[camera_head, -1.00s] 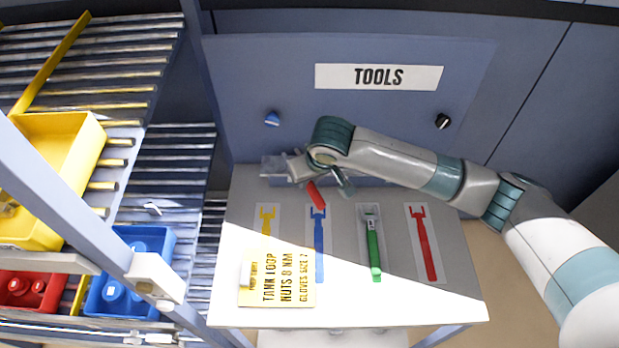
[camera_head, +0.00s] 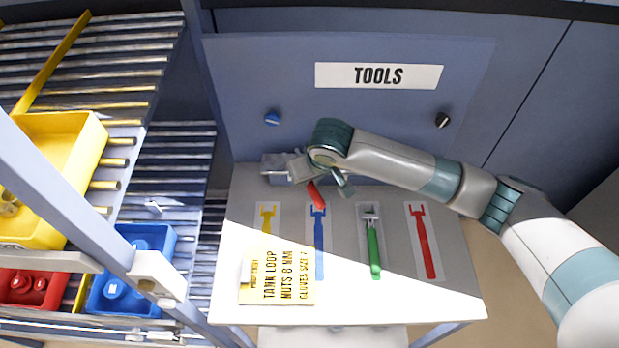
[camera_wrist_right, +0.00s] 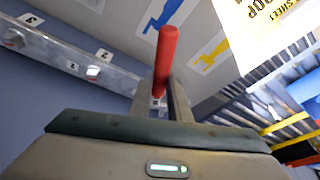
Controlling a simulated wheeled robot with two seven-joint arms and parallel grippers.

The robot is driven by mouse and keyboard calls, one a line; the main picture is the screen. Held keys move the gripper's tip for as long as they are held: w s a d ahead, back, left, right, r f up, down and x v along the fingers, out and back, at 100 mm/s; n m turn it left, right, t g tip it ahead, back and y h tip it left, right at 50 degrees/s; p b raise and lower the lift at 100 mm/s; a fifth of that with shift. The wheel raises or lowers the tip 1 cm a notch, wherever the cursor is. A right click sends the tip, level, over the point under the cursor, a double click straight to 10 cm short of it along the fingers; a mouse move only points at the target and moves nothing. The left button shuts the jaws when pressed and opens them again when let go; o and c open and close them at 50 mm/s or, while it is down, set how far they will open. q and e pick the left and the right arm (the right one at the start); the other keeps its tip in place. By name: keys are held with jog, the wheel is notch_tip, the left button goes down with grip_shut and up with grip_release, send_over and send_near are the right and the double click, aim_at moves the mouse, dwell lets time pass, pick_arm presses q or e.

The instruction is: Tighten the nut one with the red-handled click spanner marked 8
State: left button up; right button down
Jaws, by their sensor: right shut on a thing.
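My right gripper (camera_head: 338,184) is over the back left of the tool table, beside a grey metal fitting (camera_head: 276,167). It is shut on the red-handled spanner (camera_head: 316,194). The red handle also shows in the right wrist view (camera_wrist_right: 166,56), sticking out from between the fingers (camera_wrist_right: 161,106). The spanner's head and its marking are hidden. In the right wrist view a metal bar (camera_wrist_right: 60,55) carries nuts or bolts and small number labels. I cannot tell which nut is number one, nor whether the spanner touches one. My left gripper is not in view.
A green-handled spanner (camera_head: 374,250) lies on its marked place. Yellow, blue and red spanner outlines (camera_head: 424,242) lie beside it. A yellow card (camera_head: 277,277) reads tank loop, nuts, 8 Nm. Yellow (camera_head: 88,150), blue and red bins stand on roller racks at left.

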jog(key=shift+f+b, duration=0.3)
jog(key=shift+f, duration=0.9)
jog(key=shift+s+a+r+m+p, duration=0.1)
jog(key=shift+s+a+m+p, duration=0.05)
jog(key=shift+a+m+p, duration=0.35)
jog(key=shift+s+a+h, duration=0.1)
jog(key=shift+a+h, duration=0.05)
jog(key=shift+h, duration=0.15)
